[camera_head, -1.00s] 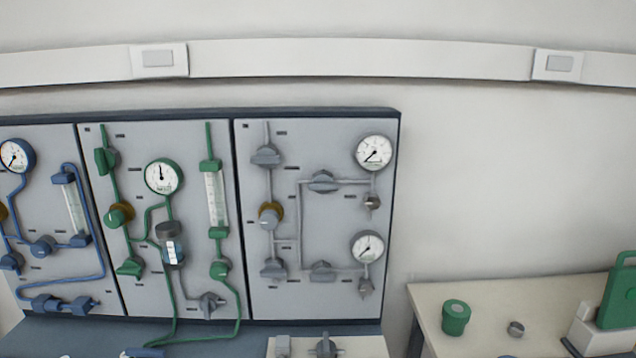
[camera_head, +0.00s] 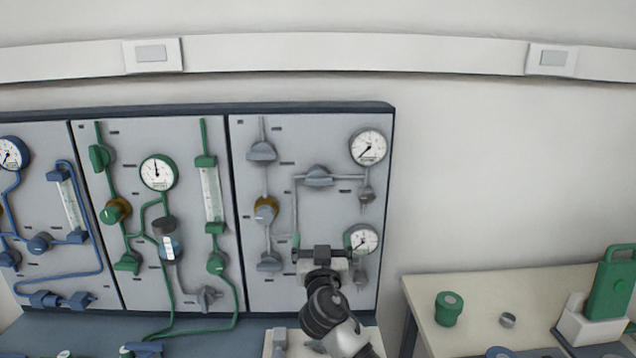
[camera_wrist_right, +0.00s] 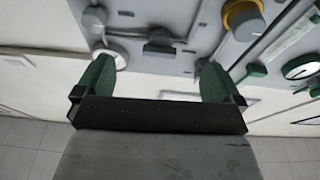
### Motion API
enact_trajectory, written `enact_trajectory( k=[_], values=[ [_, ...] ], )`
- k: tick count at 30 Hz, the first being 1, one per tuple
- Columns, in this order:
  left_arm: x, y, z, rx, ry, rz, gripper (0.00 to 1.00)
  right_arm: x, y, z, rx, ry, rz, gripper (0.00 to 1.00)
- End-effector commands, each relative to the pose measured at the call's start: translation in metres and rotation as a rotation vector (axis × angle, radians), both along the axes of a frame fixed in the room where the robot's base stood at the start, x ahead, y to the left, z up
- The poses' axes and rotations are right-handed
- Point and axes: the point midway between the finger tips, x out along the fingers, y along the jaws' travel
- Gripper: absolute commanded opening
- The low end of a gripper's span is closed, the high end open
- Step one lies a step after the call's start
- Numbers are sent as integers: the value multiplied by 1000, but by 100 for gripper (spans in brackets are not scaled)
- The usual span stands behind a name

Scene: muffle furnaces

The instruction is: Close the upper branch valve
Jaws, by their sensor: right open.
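The upper branch valve (camera_head: 319,177) is a grey handle on the upper horizontal pipe of the right panel. My right gripper (camera_head: 321,242) is open and empty in front of the lower part of that panel, below the valve in the head view. It hides the lower branch valve. In the right wrist view, the green fingertips (camera_wrist_right: 155,78) are spread apart. A grey valve (camera_wrist_right: 163,40), apparently the upper branch valve, shows beyond the gap, apart from the fingers. My left gripper is not in view.
The right panel also carries two gauges, the upper one (camera_head: 368,147) and the lower one (camera_head: 362,240), and a yellow-collared knob (camera_head: 266,210). A green-piped panel (camera_head: 140,200) stands to its left. A side table (camera_head: 470,290) at right holds a green jar (camera_head: 449,308).

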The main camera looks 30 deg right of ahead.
Motion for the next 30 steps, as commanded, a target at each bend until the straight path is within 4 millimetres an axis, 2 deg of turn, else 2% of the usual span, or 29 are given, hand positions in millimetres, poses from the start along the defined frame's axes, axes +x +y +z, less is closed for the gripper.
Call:
enact_trajectory(
  k=[1,3,6,11,24,30],
  values=[
    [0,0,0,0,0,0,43,9,-4,19,-25,-53,6,98],
    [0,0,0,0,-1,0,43,16,-7,35,-47,-104,17,98],
    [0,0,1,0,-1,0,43,22,-9,48,-64,-137,27,98],
    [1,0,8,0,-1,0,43,35,-17,57,-65,-142,30,98],
    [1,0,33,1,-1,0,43,93,-52,84,-64,-139,28,98],
    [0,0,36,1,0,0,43,105,-60,88,-63,-140,28,98]
  ],
)
